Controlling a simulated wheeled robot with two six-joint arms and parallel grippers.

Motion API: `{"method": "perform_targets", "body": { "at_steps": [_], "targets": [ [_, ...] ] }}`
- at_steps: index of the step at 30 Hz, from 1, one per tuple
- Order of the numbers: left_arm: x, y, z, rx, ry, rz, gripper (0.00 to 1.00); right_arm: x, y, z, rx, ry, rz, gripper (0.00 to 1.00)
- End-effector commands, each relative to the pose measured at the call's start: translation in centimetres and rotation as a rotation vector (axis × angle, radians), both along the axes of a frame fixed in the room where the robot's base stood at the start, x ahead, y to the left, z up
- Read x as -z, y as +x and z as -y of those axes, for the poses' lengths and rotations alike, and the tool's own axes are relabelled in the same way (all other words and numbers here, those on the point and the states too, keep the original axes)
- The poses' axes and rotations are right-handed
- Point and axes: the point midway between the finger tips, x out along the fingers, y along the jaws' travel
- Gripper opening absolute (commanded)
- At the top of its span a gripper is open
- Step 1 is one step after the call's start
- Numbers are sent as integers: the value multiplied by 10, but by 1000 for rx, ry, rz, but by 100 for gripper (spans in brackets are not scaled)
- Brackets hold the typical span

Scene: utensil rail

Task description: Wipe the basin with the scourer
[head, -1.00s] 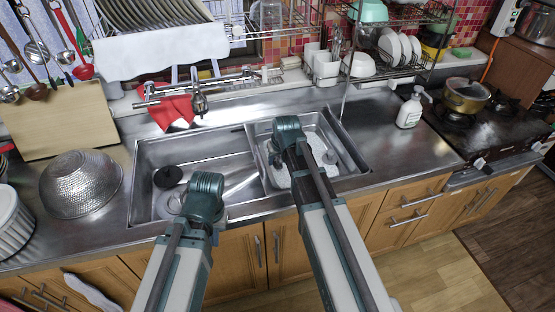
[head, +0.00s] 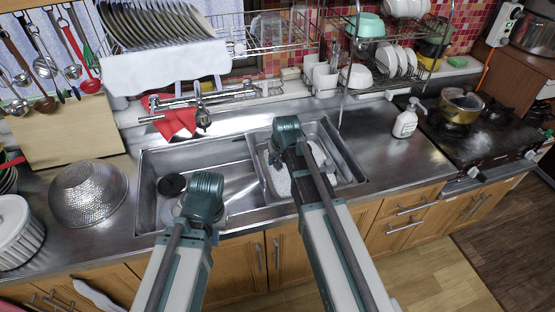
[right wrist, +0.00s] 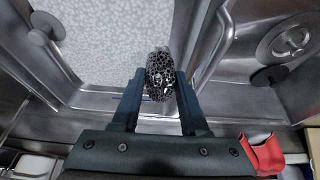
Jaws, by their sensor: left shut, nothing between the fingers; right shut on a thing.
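The sink basin (head: 230,150) is steel, with a left bowl (head: 235,177) and a right bowl (head: 340,155) whose floor (right wrist: 110,40) looks pale and speckled. My right gripper (right wrist: 160,88) is shut on the scourer (right wrist: 160,72), a ball of curly metal mesh, at its fingertips. In the right wrist view the scourer appears over the divider side of the speckled bowl; I cannot tell whether it touches. In the head view my right gripper (head: 287,135) is over the right bowl and its arm hides the scourer. My left gripper (head: 204,190) is over the left bowl's front, fingertips hidden, shut and empty.
A black round stopper (head: 172,184) is in the left bowl. The faucet (head: 203,115) and a red cloth (head: 176,122) are behind the basin. A colander (head: 88,193) stands left, a soap bottle (head: 405,121) right. A dish rack (head: 385,70) stands at the back.

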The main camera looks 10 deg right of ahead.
Motion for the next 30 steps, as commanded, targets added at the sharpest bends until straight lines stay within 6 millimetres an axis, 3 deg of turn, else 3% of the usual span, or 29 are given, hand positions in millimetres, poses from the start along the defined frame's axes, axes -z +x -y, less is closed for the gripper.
{"method": "perform_targets", "body": {
  "at_steps": [15, 30],
  "targets": [
    [-3, 0, 0, 0, 0, 0, 0, -3, 0, 0, 0, 0, 0, 0],
    [13, 0, 0, 0, 0, 0, 0, 13, 0, -1, 0, 0, 0, 0]
  ]
}}
